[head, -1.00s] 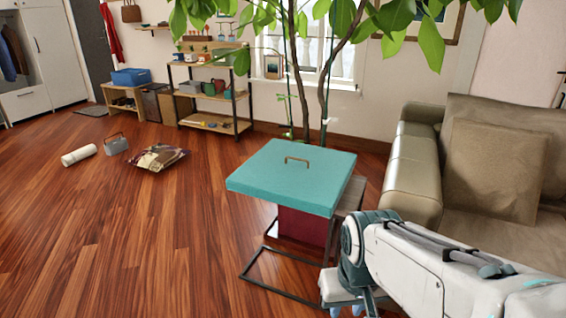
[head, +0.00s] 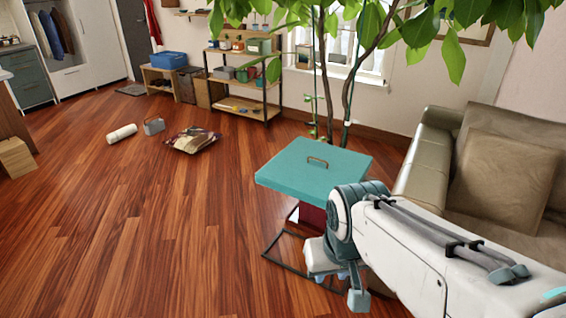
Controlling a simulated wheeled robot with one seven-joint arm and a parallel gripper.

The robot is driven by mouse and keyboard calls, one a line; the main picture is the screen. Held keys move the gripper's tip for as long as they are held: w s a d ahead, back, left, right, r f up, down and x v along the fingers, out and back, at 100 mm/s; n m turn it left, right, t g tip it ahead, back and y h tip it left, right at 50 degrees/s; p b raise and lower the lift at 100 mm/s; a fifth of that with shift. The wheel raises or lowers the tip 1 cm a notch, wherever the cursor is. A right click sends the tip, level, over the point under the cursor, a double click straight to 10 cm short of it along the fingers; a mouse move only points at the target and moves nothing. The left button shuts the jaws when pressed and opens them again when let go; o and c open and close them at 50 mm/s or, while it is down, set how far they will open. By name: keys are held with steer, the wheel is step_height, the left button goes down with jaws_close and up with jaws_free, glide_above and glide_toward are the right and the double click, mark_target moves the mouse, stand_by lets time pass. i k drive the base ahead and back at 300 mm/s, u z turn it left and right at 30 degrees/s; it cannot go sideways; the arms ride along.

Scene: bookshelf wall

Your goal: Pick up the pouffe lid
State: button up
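The pouffe lid (head: 292,172) is a flat teal square with a small brass-coloured arched handle (head: 318,161) on its top. It lies level on top of a dark red body (head: 312,216), which is mostly hidden under it. My gripper (head: 345,285) is in front of and below the lid's right near side, pointing down, and apart from the handle. Only parts of its fingers show under the wrist, so I cannot tell whether it is open. My arm covers the lid's near right corner.
A beige sofa (head: 426,165) is at the right, and a leafy plant rises behind. A patterned cushion (head: 192,140), a grey box with a handle (head: 154,126) and a white roll (head: 122,133) lie on the otherwise open floor at left.

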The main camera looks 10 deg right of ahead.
mark_target(307, 171)
steer(key=u, duration=0.05)
steer(key=k, duration=0.25)
steer(key=u, duration=1)
steer(key=i, duration=1.5)
steer(key=z, duration=0.6)
steer(key=i, duration=1.15)
steer(key=z, duration=1.4)
steer(key=i, duration=0.55)
steer(key=z, duration=0.45)
